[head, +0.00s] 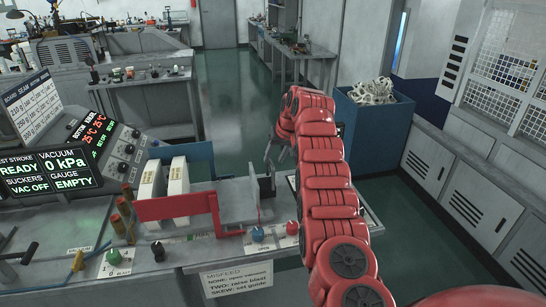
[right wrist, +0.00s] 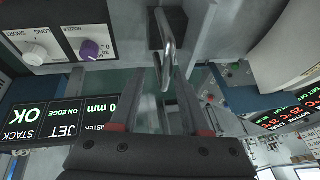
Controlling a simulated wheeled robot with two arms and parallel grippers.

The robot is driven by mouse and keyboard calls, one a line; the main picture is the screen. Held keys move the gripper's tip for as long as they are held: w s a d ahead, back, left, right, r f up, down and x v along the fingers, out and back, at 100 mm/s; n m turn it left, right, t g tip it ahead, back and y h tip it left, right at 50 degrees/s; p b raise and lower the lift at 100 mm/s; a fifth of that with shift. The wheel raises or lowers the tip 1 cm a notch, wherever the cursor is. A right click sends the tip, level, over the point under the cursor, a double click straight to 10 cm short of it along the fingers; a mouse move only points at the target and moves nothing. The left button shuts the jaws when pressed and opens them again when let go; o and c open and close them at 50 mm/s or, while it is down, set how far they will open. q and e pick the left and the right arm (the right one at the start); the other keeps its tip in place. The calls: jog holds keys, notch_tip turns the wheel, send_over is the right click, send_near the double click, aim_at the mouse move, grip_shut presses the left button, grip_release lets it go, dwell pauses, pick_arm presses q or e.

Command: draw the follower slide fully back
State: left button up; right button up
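The magazine holds two white stacks of blanks (head: 150,180) between a red side rail (head: 178,206) and a blue rail (head: 186,158). To their right stands a grey upright plate (head: 239,201), which looks like the follower slide. In the right wrist view a metal loop handle (right wrist: 167,38) hangs from a dark block, its lower end between the fingers of my right gripper (right wrist: 158,84). The fingers are apart, with visible room around the handle. In the head view my right gripper (head: 277,152) is at the magazine's right end, partly hidden by my red arm. My left gripper is not in view.
A blue bin (head: 362,125) of pale scrap stands behind my right arm. Blue and red knobs (head: 257,234) sit on the magazine's front edge. The panel (head: 50,166) at left reads READY, VAC OFF, EMPTY. A purple knob (right wrist: 91,49) is near the handle.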

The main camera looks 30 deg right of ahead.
jog(key=shift+a, duration=0.15)
jog(key=p+v, duration=0.2)
jog(key=v, duration=1.5)
jog(key=shift+r, duration=0.25)
jog(key=shift+f, duration=0.1)
